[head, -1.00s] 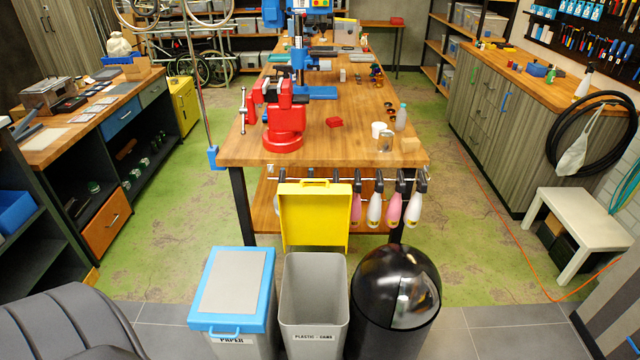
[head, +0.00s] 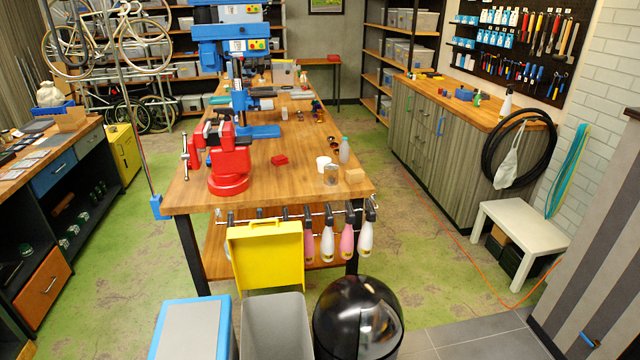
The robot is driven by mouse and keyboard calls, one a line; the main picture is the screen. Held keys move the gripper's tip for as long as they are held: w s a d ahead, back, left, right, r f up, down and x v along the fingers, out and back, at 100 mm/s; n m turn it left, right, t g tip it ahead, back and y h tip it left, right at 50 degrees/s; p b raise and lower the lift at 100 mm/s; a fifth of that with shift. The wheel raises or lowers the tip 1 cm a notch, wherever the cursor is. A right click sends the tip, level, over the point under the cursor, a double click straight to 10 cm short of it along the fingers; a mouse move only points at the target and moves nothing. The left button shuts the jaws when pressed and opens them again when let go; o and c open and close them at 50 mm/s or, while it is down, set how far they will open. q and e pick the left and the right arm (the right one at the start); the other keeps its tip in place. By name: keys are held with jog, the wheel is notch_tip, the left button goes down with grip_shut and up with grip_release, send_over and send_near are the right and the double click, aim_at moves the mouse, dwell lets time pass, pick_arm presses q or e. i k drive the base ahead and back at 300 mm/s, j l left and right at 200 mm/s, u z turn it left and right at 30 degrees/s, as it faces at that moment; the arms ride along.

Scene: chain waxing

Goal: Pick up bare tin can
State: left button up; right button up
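Neither of my grippers shows in the head view.
A red vise (head: 229,170) stands on the bench's left front. Spray bottles (head: 347,240) hang from a rail at the front edge. A yellow open case (head: 266,255), a grey bin (head: 277,325), a blue-rimmed bin (head: 190,330) and a black bin (head: 357,320) stand before the bench.

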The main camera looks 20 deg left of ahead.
aim_at(331, 170)
jog(key=i+l+z, duration=0.25)
jog(key=i+l, duration=0.9)
